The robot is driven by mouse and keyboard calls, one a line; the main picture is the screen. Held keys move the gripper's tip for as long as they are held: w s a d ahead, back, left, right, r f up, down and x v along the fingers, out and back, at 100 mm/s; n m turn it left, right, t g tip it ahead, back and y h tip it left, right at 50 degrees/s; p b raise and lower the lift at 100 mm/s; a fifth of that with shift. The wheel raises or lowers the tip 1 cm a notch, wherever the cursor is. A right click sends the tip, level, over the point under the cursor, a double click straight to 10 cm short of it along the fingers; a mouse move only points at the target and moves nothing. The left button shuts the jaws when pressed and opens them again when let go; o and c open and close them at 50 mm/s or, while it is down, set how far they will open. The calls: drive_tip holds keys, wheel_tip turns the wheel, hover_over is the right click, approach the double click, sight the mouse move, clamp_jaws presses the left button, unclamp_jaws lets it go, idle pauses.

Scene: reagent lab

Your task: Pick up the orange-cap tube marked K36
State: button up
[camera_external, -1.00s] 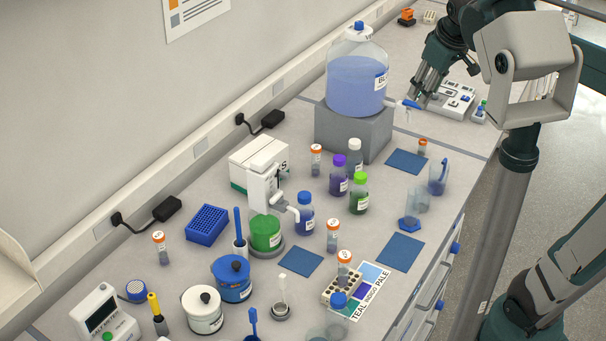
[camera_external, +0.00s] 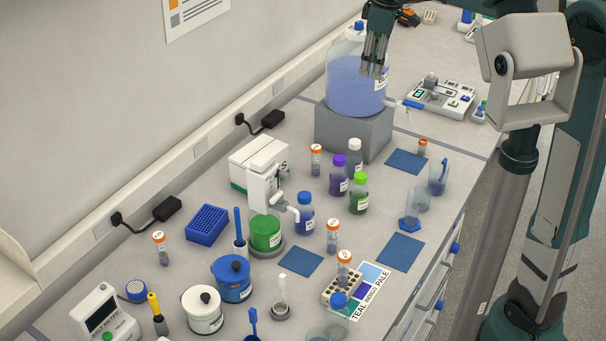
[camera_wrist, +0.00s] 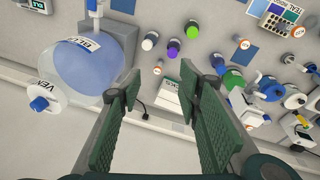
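Several orange-cap tubes stand on the bench, and I cannot read K36 on any of them. One tube (camera_external: 316,160) is near the grey block, one (camera_external: 332,236) is by the blue-capped bottle, and one (camera_external: 344,270) is in the small rack. Another tube (camera_external: 159,248) stands at the left, and a short orange cap (camera_external: 422,147) shows at the right. The wrist view shows orange caps too, one near its middle (camera_wrist: 158,70) and one further right (camera_wrist: 243,44). My gripper (camera_external: 371,75) is open and empty, high in front of the big blue carboy, its fingers apart in the wrist view (camera_wrist: 171,75).
The carboy (camera_external: 356,82) on its grey block (camera_external: 352,133) is a tall obstacle. Purple-, white- and green-capped bottles (camera_external: 359,195) crowd the middle. A white dispenser (camera_external: 262,185) stands to their left. Blue mats (camera_external: 400,252) lie flat on the bench.

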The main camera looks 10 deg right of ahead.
drive_tip(key=w+a+f+n+g, duration=0.1)
drive_tip(key=w+a+f+n, duration=0.2)
drive_tip(key=w+a, duration=0.4)
drive_tip(key=n+g, duration=0.1)
drive_tip(key=n, duration=0.2)
hover_over(317, 147)
wheel_tip(317, 147, down, 5)
wheel_tip(317, 147, down, 29)
drive_tip(key=shift+a+f, duration=0.1)
drive_tip(key=shift+f, duration=0.1)
drive_tip(key=shift+f, duration=0.1)
drive_tip(key=shift+f, duration=1.2)
drive_tip(key=shift+f, duration=0.1)
drive_tip(key=shift+w+f, duration=0.1)
drive_tip(key=shift+f, duration=2.4)
